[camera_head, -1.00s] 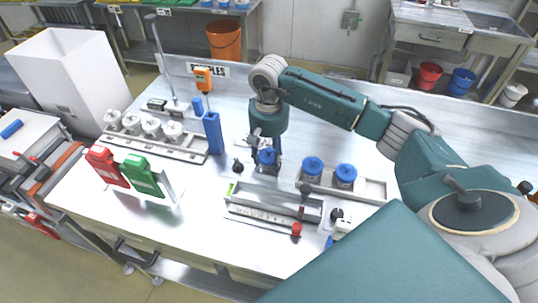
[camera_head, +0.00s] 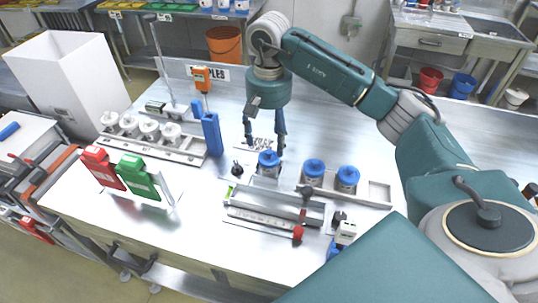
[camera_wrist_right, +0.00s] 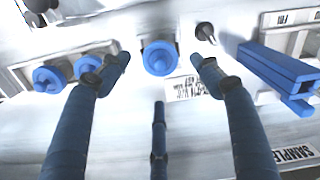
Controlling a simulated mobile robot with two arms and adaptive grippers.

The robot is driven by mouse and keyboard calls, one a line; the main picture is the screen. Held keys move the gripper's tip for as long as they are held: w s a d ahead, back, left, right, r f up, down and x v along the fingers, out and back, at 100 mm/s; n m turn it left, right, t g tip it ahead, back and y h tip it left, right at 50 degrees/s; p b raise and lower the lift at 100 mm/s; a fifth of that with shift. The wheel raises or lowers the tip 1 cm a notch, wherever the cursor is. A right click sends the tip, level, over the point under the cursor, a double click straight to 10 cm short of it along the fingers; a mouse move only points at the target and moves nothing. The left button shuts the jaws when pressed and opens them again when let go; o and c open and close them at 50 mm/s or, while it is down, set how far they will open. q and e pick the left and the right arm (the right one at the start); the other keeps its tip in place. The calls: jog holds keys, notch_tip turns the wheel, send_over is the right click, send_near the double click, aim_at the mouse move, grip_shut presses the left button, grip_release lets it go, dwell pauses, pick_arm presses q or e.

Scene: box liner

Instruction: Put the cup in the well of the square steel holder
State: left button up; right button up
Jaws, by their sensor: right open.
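The cup (camera_head: 268,165) has a blue lid and stands upright near the middle of the table. It also shows in the wrist view (camera_wrist_right: 160,57), ahead of and between the fingers. The square steel holder (camera_head: 262,181) shows only as a small edge around the cup's base. The cup appears to stand in it, but its depth in the well is hidden. My right gripper (camera_head: 265,143) is open and empty, just behind the cup and apart from it. It also shows in the wrist view (camera_wrist_right: 161,78). My left gripper is not in view.
A steel tray (camera_head: 376,193) with two blue-lidded cups (camera_head: 330,171) is right of the cup. A steel fixture with a ruler (camera_head: 262,217) lies in front. A blue block (camera_head: 212,134) and a rack of white-capped jars (camera_head: 190,153) stand left.

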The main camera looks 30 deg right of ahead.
jog(key=shift+r, duration=1.9)
